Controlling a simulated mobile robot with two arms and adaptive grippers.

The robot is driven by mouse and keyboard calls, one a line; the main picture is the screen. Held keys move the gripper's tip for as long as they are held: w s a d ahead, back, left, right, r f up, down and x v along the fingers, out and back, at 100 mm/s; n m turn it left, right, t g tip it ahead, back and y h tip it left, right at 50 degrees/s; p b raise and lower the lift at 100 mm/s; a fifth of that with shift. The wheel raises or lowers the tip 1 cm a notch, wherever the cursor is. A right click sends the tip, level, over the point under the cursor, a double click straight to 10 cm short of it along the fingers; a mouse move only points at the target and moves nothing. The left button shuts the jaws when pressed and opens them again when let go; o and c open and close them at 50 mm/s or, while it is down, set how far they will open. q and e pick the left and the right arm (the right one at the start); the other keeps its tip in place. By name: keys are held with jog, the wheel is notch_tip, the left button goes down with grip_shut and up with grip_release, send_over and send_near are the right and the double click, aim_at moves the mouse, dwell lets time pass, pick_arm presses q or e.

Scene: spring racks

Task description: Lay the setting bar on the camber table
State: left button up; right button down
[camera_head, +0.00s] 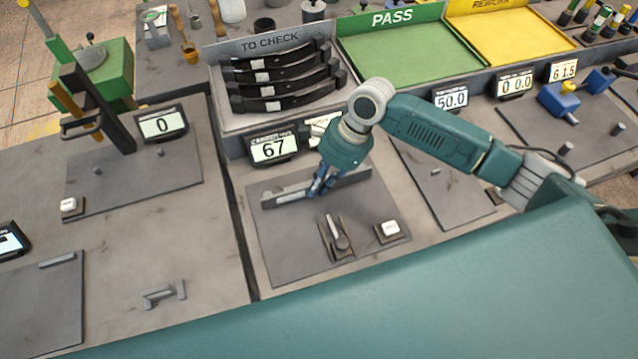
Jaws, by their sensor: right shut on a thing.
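A pale strip (285,197) shows along the bar's left half. I cannot tell whether the bar touches the plate or hangs just above it. My left gripper is not in view.
A lever (338,234) and a white button (390,229) sit at the plate's front. Behind, the TO CHECK rack (222,128) holds several black springs, beside the green PASS tray (387,71) and yellow REWORK tray (505,40). A small metal bracket (164,294) lies on the left bench.

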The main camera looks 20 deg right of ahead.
jog(key=shift+w, duration=0.2)
jog(key=c, duration=1.8)
grip_release()
jog(key=shift+o, duration=0.9)
jog(key=shift+s+f, duration=0.1)
jog(key=shift+f, duration=0.15)
jog(key=o, duration=0.4)
jog(key=shift+s, duration=0.1)
notch_tip(320, 180, up, 6)
jog(key=p, duration=0.7)
jog(key=shift+f+p, duration=0.15)
jog(key=shift+p, duration=0.25)
jog(key=shift+r+p, duration=0.75)
jog(key=shift+r, duration=0.45)
